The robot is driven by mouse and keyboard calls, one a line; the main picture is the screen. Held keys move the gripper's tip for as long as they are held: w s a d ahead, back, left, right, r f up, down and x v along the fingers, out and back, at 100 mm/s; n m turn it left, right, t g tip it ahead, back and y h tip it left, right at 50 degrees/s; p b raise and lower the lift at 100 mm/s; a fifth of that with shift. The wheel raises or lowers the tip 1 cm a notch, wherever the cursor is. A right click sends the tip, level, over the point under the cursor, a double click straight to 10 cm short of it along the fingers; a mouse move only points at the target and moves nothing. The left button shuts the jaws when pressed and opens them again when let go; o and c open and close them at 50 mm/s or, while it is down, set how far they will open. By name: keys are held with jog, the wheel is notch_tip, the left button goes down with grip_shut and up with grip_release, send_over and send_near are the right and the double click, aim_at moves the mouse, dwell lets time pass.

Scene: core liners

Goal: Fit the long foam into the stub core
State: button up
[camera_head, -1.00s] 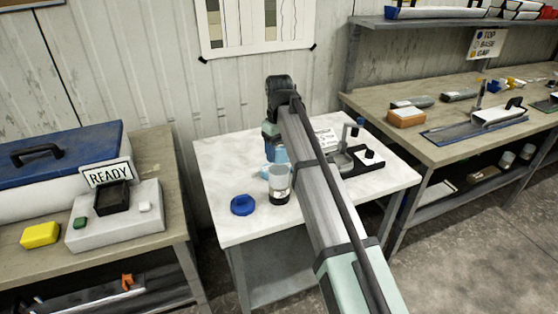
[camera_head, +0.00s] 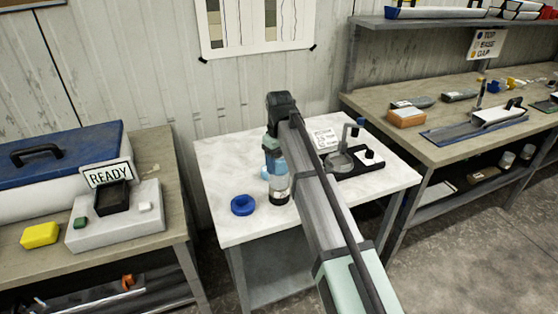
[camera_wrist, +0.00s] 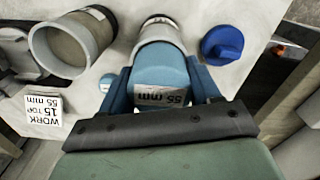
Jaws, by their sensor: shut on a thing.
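My gripper (camera_wrist: 162,72) is shut on a blue foam block (camera_wrist: 162,88) with a "55 mm" label, one blue finger on each side of it. In the wrist view the core's pale rim (camera_wrist: 160,20) shows just beyond the foam. The foam hides much of the core, so I cannot tell whether its lower end is inside the mouth. My arm hides part of the gripper in the head view.
A wide grey tube (camera_wrist: 60,50) stands close by in the wrist view, near a "WORK" card (camera_wrist: 45,108). A black tray (camera_head: 368,160) sits at the table's right.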

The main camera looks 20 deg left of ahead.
aim_at(280, 157)
jog(key=shift+f, duration=0.15)
jog(key=o, duration=1)
notch_tip(280, 157, up, 13)
jog(key=shift+r, duration=0.1)
jog(key=shift+d, duration=0.1)
dwell(0.4)
